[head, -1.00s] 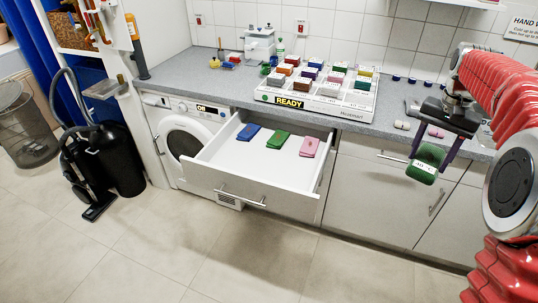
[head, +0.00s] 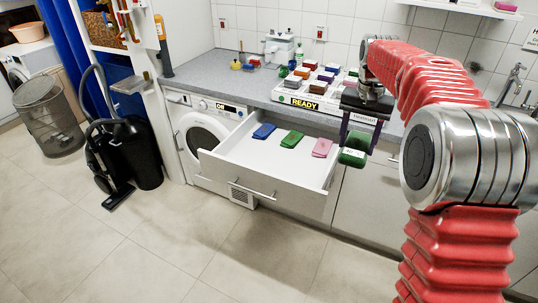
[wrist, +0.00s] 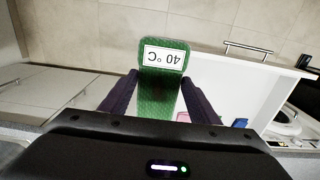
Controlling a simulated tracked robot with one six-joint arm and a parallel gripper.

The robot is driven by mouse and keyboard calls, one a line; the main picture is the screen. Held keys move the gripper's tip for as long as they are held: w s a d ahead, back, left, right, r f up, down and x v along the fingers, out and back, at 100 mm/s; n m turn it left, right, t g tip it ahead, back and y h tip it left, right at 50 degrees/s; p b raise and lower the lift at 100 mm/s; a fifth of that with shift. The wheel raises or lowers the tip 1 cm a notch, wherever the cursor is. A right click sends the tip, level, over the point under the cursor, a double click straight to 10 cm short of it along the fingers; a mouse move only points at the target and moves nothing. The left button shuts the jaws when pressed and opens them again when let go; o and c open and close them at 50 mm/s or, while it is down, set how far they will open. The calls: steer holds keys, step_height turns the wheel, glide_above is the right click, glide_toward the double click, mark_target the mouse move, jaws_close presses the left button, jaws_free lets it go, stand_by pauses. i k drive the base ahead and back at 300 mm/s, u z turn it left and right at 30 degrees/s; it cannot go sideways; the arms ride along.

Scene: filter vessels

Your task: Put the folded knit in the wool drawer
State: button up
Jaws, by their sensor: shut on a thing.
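My gripper (head: 357,138) is shut on a green folded knit (head: 352,158), held in the air just right of the open drawer. In the wrist view the knit (wrist: 163,92) sits between the two dark fingers, with a white label reading 40 °C. The open white drawer (head: 240,178) holds a blue, a green (head: 291,139) and a pink (head: 322,148) folded piece in a row, with bare floor in front of them. In the wrist view the drawer (wrist: 235,90) lies behind and to the right of the held knit. I see no wool marking on the drawer.
The drawer is pulled out below the grey counter (head: 235,72), beside a washing machine (head: 200,125). A tray marked READY (head: 300,101) with several coloured blocks stands on the counter. A black vacuum cleaner (head: 105,165) stands at left. The tiled floor in front is clear.

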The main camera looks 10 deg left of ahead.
mark_target(304, 177)
steer(key=z, duration=1.2)
steer(key=i, duration=0.1)
steer(key=u, duration=2.35)
steer(key=i, duration=1.65)
steer(key=z, duration=0.15)
steer(key=k, duration=0.9)
steer(key=u, duration=0.05)
